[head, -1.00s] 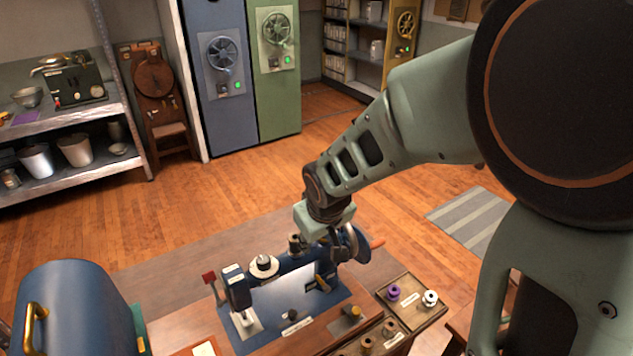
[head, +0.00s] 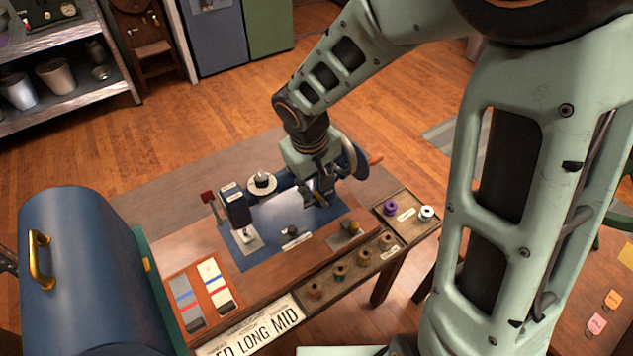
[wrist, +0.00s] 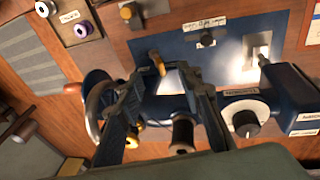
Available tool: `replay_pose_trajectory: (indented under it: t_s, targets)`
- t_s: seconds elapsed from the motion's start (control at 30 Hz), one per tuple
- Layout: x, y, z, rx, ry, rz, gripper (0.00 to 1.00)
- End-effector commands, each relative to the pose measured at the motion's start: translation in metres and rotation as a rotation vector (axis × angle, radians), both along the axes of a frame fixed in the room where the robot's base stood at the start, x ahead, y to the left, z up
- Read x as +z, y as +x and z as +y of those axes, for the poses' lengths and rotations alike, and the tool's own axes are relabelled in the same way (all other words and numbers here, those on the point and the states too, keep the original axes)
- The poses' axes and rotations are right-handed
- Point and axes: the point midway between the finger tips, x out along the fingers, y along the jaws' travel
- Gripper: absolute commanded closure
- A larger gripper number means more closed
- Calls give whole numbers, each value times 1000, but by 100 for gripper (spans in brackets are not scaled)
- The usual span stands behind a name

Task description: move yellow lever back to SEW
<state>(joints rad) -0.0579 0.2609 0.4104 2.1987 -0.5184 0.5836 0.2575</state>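The blue sewing machine (head: 236,208) stands on the wooden table. Its small yellow lever (wrist: 157,62) shows in the wrist view on the front of the machine's arm. My gripper (wrist: 165,78) is open, with its two fingers apart on either side of the lever, which lies near the gap between the tips. I cannot tell whether a finger touches it. In the head view my gripper (head: 318,190) is down at the machine beside the handwheel (head: 353,160), and its fingers partly hide the lever. A SEW label is not readable.
A white dial (wrist: 245,118) and a dark spool (wrist: 182,132) sit close to my fingers. A thread tray (head: 400,236) with several spools lies to the right. A blue domed case (head: 90,260) stands at the left.

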Motion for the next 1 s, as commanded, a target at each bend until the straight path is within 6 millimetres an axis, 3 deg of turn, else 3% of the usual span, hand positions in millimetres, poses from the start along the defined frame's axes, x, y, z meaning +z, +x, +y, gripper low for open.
replay_pose_trajectory:
  t_s: [0.57,1.0]
  targets:
    - [-48,11,-4,1,0,-1,67]
    - [-52,13,-4,1,1,-2,67]
